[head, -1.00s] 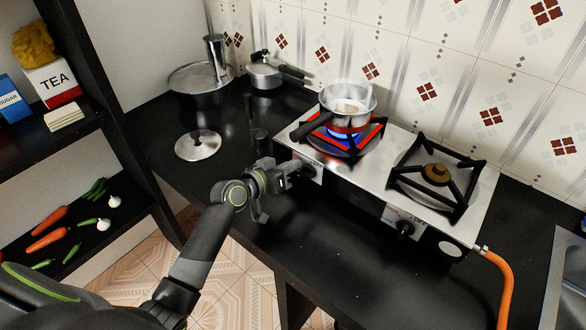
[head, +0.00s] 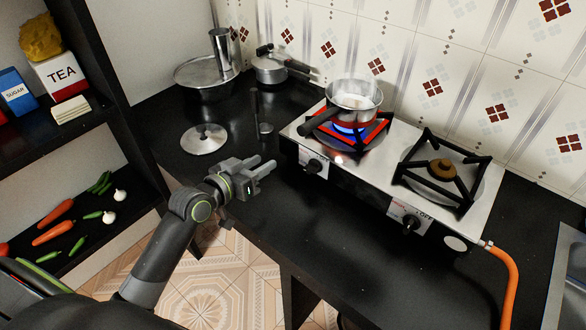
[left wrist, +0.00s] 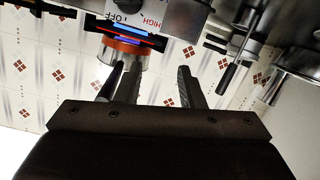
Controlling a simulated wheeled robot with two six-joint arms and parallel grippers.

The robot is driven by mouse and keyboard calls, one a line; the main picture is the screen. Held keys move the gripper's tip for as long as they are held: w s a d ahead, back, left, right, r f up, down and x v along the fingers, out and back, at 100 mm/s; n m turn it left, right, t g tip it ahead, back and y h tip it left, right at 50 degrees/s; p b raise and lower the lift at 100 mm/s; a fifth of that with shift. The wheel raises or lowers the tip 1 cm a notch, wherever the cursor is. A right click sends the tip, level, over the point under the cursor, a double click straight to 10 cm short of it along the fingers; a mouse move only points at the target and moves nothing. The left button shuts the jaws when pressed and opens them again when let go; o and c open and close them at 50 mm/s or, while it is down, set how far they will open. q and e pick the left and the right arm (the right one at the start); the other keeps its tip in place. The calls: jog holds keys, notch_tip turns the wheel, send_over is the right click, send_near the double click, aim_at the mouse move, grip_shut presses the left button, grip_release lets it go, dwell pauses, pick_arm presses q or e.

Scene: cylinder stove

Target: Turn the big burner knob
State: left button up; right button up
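The two-burner stove (head: 375,167) has a black front knob under each burner. The left knob (head: 313,166) is below the lit burner, whose blue flame (head: 350,133) burns under a pot (head: 356,98). The left wrist view shows this knob at its top edge (left wrist: 128,5), beside OFF and HIGH marks. The right knob (head: 411,223) is below the unlit burner (head: 441,170). My left gripper (head: 268,166) is open and empty, left of the left knob and apart from it. Its two fingers stand apart in the left wrist view (left wrist: 158,86). My right gripper is out of view.
A lid (head: 204,139) and a dark utensil (head: 265,128) lie on the black counter left of the stove. A steel pan (head: 270,70) stands behind. An orange hose (head: 505,275) leaves the stove's right end. The counter before the stove is clear.

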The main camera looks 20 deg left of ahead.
aim_at(307, 171)
pick_arm(q)
jog(key=o, duration=0.5)
jog(key=a+m+t+y, duration=0.1)
jog(key=a+m+t+y+b, duration=0.1)
jog(key=a+m+y, duration=0.1)
jog(key=s+a+m+t+y, duration=0.1)
jog(key=a, duration=0.1)
jog(key=shift+r+y, duration=0.2)
jog(key=shift+y, duration=0.1)
jog(key=s+d+f+m+h+b, duration=0.1)
jog(key=s+d+f+m+h, duration=0.1)
jog(key=m, duration=0.8)
jog(key=s+d+f+m+h+b, duration=0.2)
jog(key=s+d+m, duration=0.1)
jog(key=m, duration=0.7)
jog(key=s+d+f+m+h+b, duration=0.1)
jog(key=s+d+f+m, duration=0.2)
jog(key=m, duration=0.8)
jog(key=shift+d+g+h+b, duration=0.2)
jog(key=shift+g+h+b, duration=0.1)
jog(key=shift+g+h, duration=0.1)
jog(key=shift+w+d, duration=0.15)
jog(key=shift+w, duration=0.35)
jog(key=p+x, duration=0.1)
jog(key=x, duration=1.5)
jog(key=shift+w+f, duration=0.15)
jog(key=shift+w, duration=0.1)
jog(key=shift+c, duration=0.2)
